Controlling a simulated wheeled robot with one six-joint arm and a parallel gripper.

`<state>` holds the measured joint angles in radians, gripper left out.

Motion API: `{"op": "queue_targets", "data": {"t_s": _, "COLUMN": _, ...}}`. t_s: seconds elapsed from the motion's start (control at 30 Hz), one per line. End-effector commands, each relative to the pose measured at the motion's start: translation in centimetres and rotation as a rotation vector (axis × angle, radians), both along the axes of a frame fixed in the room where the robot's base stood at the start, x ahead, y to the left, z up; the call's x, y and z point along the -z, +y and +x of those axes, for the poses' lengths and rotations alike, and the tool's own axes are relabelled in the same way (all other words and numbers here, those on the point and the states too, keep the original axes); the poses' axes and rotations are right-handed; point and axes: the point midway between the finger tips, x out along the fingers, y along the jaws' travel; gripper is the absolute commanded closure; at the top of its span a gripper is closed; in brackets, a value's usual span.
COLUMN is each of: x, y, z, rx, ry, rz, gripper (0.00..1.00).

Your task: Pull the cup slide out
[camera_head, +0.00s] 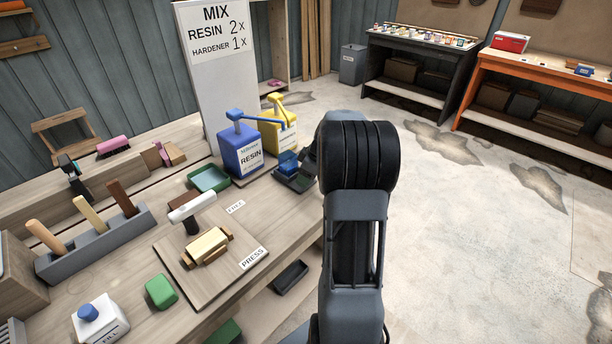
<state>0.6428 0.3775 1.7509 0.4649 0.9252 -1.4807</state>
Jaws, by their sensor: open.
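A dark cup slide (294,184) sits on the bench in front of the pumps. A small blue cup (288,163) stands on it. The blue resin pump (240,150) and the yellow pump (280,128) stand just behind and to the left, with their spouts toward the cup. My gripper (308,163) is at the right side of the cup and slide, mostly hidden by my own wrist. It is open; I cannot tell whether it touches the slide.
The bench also holds a green tray (208,178), a press board (190,262) with a wooden block (207,247), a tool rack (95,240) and a green block (161,291). A tall white sign panel (215,70) stands behind. The floor to the right is clear.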

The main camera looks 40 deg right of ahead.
Motion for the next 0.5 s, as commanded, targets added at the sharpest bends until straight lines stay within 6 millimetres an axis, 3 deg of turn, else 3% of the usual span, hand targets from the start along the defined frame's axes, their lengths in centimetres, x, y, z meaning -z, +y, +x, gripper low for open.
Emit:
{"op": "queue_targets", "data": {"t_s": 0.37, "x": 0.35, "y": 0.08, "z": 0.13, "rx": 0.000, "ry": 0.000, "rz": -0.001, "gripper": 0.47}}
{"op": "queue_targets", "data": {"t_s": 0.5, "x": 0.34, "y": 0.08, "z": 0.13, "rx": 0.000, "ry": 0.000, "rz": -0.001, "gripper": 0.60}}
